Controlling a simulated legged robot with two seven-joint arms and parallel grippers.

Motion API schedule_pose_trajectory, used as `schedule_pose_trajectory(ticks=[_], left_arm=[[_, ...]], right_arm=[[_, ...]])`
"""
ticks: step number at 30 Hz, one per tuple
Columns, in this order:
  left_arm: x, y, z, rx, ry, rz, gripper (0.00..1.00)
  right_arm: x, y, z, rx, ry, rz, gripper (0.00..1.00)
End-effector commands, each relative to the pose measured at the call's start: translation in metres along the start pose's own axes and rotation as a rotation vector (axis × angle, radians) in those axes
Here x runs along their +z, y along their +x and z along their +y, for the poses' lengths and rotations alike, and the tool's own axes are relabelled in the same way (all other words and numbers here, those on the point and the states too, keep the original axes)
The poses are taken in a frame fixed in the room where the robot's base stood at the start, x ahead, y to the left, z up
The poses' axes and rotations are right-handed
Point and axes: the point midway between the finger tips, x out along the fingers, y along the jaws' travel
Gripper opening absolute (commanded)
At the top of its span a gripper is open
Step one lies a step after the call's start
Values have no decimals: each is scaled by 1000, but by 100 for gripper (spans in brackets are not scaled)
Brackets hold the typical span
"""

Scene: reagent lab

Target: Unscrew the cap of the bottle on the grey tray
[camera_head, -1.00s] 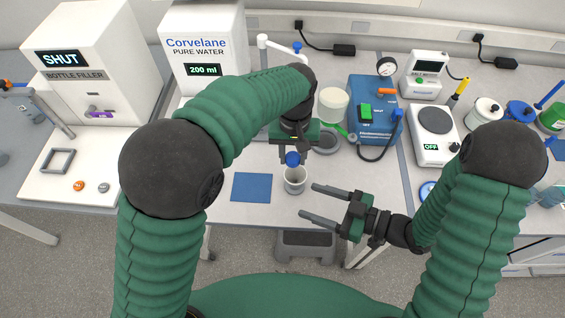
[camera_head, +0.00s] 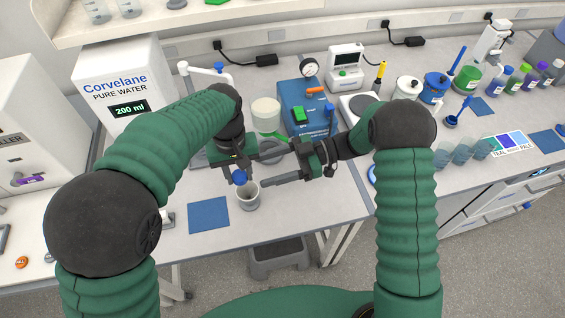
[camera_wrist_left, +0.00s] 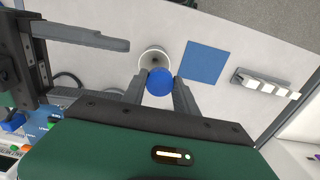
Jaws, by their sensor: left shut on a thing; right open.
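My left gripper (camera_head: 237,175) is shut on a blue round cap-like thing (camera_head: 239,177), held above or at the rim of a pale grey cup-like vessel (camera_head: 249,201). In the left wrist view the blue thing (camera_wrist_left: 160,82) sits between the fingertips and the vessel's white rim (camera_wrist_left: 144,60) shows behind it. I cannot tell whether the two touch or what lies under the blue thing. My right gripper (camera_head: 267,170) is open and empty, its fingers pointing left, close to the right of the vessel. I cannot clearly make out a bottle on a grey tray.
A blue mat (camera_head: 209,215) lies left of the vessel, near the front edge. A blue pump unit (camera_head: 292,103), a white tub (camera_head: 265,111) and a hotplate stand behind the grippers. The water dispenser (camera_head: 122,82) is at back left. A grey holder with white pieces (camera_wrist_left: 264,83) shows in the wrist view.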

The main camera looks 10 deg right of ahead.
Motion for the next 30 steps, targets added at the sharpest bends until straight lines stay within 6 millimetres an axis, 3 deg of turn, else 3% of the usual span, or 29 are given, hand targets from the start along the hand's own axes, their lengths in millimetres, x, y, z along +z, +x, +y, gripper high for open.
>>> schedule_pose_trajectory(ticks=[3,10,21,30], left_arm=[[0,0,0,0,-1,0,0],[0,0,1,-1,0,0,0],[0,0,1,-1,0,0,0],[0,0,1,-1,0,1,0]], right_arm=[[0,30,-1,-4,0,0,61],[0,70,-1,-2,0,2,61],[0,80,0,1,-1,1,61],[0,80,0,1,-1,1,23]])
